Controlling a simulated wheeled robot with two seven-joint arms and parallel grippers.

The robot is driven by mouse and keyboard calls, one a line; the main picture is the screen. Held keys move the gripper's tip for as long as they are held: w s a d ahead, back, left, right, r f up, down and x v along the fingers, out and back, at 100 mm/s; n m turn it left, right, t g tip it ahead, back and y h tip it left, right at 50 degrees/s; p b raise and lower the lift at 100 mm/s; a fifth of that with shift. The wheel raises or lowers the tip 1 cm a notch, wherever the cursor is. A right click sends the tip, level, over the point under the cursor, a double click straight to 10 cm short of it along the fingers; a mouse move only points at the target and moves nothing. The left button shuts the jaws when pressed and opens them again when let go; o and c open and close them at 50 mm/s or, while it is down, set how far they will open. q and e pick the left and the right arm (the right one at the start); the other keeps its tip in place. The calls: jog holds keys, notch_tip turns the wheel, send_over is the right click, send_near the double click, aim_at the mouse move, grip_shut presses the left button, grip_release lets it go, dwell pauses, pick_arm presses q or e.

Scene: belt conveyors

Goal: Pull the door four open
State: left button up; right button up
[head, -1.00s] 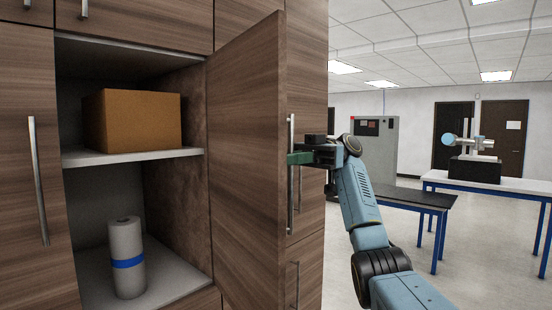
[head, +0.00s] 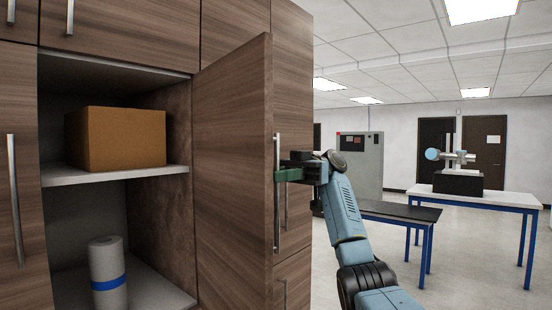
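A brown wood-grain cabinet door (head: 232,175) stands swung out from the cabinet, its inner face toward me. A long vertical metal handle (head: 277,200) shows at its free edge. My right gripper (head: 287,174) is at the upper part of this handle, its green fingers reaching to the handle from the right. Whether the fingers are closed on the handle is hidden at this angle. My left gripper is not in view.
The open compartment holds a cardboard box (head: 116,138) on the shelf (head: 118,175) and a grey roll with a blue band (head: 107,268) below. A closed door with a handle (head: 15,200) is at left. Tables (head: 480,194) and a grey cabinet (head: 358,160) stand behind at right.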

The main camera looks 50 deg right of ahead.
notch_tip(320, 180, up, 10)
jog(key=shift+f+p, duration=0.15)
jog(key=shift+p, duration=0.8)
jog(key=shift+c, duration=0.4)
